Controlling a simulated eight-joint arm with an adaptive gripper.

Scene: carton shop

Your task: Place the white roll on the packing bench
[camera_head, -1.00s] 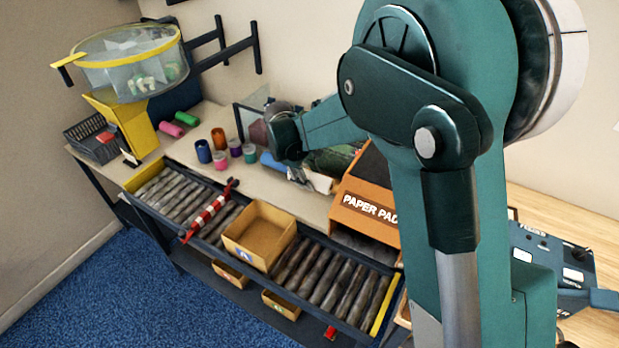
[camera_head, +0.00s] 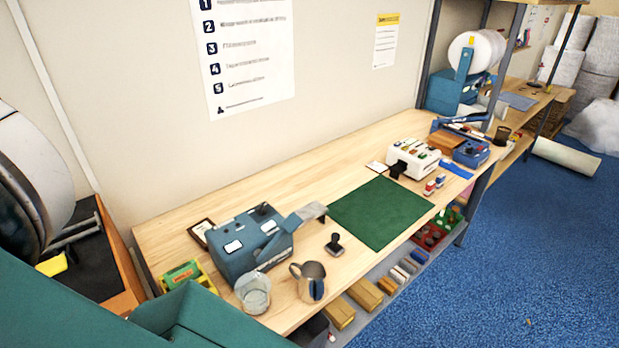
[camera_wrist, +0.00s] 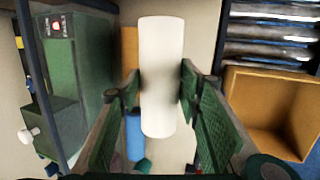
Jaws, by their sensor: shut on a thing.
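The white roll (camera_wrist: 161,85) is a smooth, plain cylinder in the wrist view, lengthwise up the picture. My gripper (camera_wrist: 160,80) is shut on it, with one green finger against each side. The surface beneath it is partly hidden by the roll and fingers. The packing bench (camera_head: 320,175) fills the middle of the head view, a long pale wooden top against the wall. The head view does not show my gripper or the held roll; only part of my arm shows at lower left.
A green mat (camera_head: 382,212) lies on the bench. A teal machine (camera_head: 250,240), a metal jug (camera_head: 308,280) and a clear beaker (camera_head: 253,292) stand left of it; a white device (camera_head: 413,158) stands behind it. In the wrist view, an orange-brown bin (camera_wrist: 262,115) is right of the roll.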

